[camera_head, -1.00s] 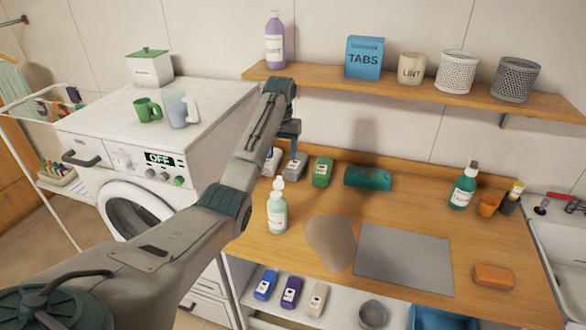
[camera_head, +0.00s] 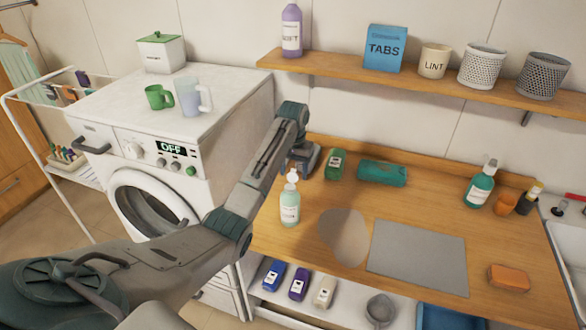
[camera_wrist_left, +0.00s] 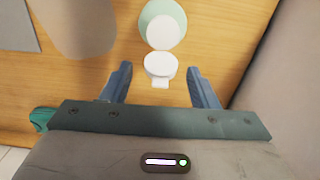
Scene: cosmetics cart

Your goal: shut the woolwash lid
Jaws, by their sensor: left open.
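The pale green bottle with a white top (camera_head: 290,208), which I take for the woolwash, stands upright at the left of the wooden counter; its label is too small to read. Its white flip lid (camera_head: 292,176) stands raised. In the left wrist view the bottle (camera_wrist_left: 151,20) is seen from above, with the open lid (camera_wrist_left: 160,64) hinged out toward my gripper. My left gripper (camera_wrist_left: 160,78) is open, one finger on each side of the lid, with gaps to both. In the head view my left gripper (camera_head: 303,165) is just behind the bottle. My right gripper is out of view.
A green bottle (camera_head: 335,164) and a lying teal roll (camera_head: 382,173) are behind, to the right. A grey mat (camera_head: 417,248) and a greyish rounded patch (camera_head: 343,236) lie right of the bottle. The washing machine (camera_head: 190,150) stands left. A shelf (camera_head: 420,84) hangs above.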

